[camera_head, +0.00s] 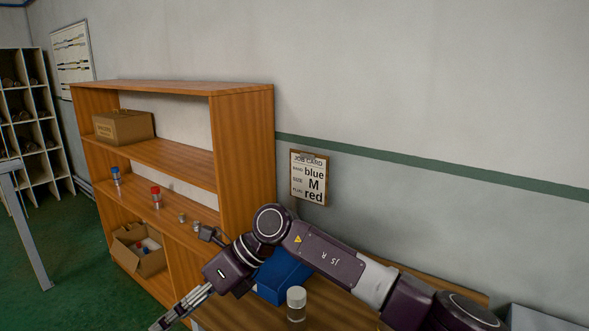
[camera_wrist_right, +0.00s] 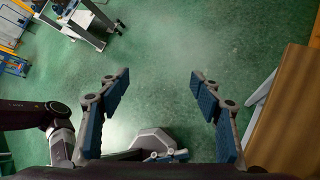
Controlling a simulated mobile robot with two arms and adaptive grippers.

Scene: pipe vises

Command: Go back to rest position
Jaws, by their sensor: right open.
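My right arm reaches in from the right in the head view. My right gripper (camera_head: 180,312) points down and to the left, in front of the wooden shelf (camera_head: 243,150), partly cut off by the lower edge. In the right wrist view the right gripper (camera_wrist_right: 161,80) has its two blue-padded fingers spread wide, with nothing between them and green floor beyond.
A blue bin (camera_head: 283,277) and a white-capped jar (camera_head: 296,303) stand by my right forearm. The shelf holds a cardboard box (camera_head: 124,127), a blue-capped (camera_head: 116,176) and a red-capped container (camera_head: 156,197). A job card (camera_head: 309,178) hangs on the wall.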

